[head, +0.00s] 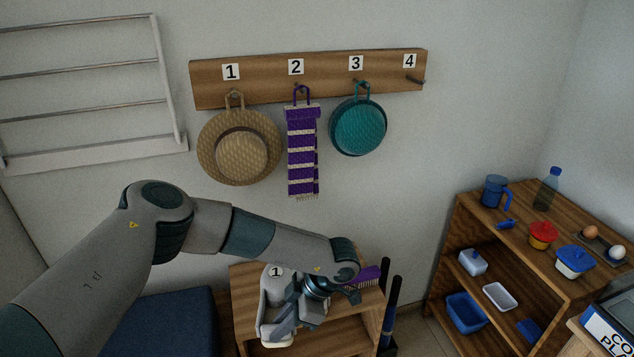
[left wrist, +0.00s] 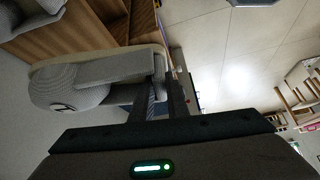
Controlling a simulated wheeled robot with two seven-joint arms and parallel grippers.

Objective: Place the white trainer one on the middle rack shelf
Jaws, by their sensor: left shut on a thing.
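The white trainer one (head: 268,303), marked with a "1" tag, is held by my left gripper (head: 300,310) in front of the wooden rack (head: 243,280). In the left wrist view the trainer (left wrist: 75,88) is at the left, and the fingers of my left gripper (left wrist: 160,92) are shut on its edge. The rack's top board and part of an open space below it show in the head view. The trainer and arm hide much of the rack's front, so I cannot tell the middle shelf clearly. My right gripper is not in view.
A purple brush (head: 366,277) is at the rack's top right. Dark upright rods (head: 393,300) stand right of the rack. A blue cushioned seat (head: 160,325) is at its left. A wooden shelf unit (head: 470,220) with several containers stands at the right. Hats and a scarf hang above.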

